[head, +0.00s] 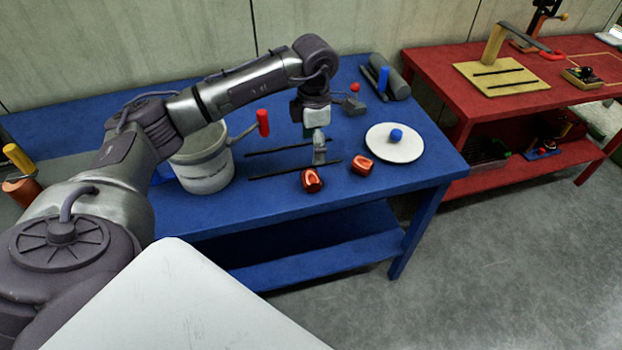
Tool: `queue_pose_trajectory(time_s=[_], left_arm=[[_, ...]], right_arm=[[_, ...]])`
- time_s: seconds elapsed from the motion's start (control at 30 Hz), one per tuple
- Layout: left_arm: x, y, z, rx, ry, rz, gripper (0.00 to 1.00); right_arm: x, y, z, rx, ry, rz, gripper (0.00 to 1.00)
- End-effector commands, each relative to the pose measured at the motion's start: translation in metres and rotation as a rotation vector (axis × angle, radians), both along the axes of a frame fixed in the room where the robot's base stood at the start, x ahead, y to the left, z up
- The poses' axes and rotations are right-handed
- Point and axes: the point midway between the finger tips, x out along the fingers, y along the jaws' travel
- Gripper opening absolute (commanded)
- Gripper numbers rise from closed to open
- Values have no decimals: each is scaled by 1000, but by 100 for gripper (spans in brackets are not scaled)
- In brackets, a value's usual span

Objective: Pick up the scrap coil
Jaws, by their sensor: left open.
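Two small copper-red coils lie on the blue bench (260,208): one coil (311,181) near the front rail and another coil (362,165) to its right. I cannot tell which is the scrap coil. My left gripper (314,131) reaches in over the bench, pointing down, behind and above the coils. It is open, with no coil between its fingers. A grey upright piece (319,150) stands just below it, partly overlapped in this view. My right gripper is not in view.
Dark rails (294,169) lie mid-bench. A white disc (395,146) with a blue knob is at right. Grey rolls (395,82) lie behind. A red bench (450,88) stands further right.

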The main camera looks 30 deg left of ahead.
Motion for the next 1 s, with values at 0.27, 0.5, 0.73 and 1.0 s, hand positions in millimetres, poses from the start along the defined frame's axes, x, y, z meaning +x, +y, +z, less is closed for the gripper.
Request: queue_pose_trajectory(time_s=[0.27,0.5,0.73,1.0], left_arm=[[0,-2,-49,-4,2,-1,81],[-1,-4,-66,-5,3,-3,81],[-2,-6,-100,-7,3,-2,81],[-1,-5,-110,-6,-2,-3,81]], right_arm=[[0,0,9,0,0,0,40],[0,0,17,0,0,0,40],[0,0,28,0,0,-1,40],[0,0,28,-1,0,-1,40]])
